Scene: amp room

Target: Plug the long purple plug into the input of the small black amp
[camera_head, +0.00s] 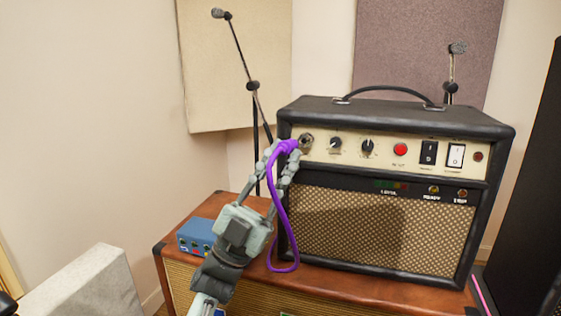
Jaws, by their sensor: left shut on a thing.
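The small black amp (400,111) stands upright with its cream control panel facing me. Its input jack (306,141) is at the left end of the panel, left of the black knobs. My left gripper (283,155) is shut on the purple plug (288,146) at the panel's left end. The plug points right, toward the jack, with its end right beside it. I cannot tell whether the tip is in the jack. The purple cable (279,225) loops down in front of the amp's grille. My right gripper is not in view.
The amp sits on a larger brown amp (192,212). A blue box (195,236) lies on it, left of my gripper. Microphone stands (253,86) rise behind. A tall black object (528,180) is close on the right. A pale grey block (85,285) is at lower left.

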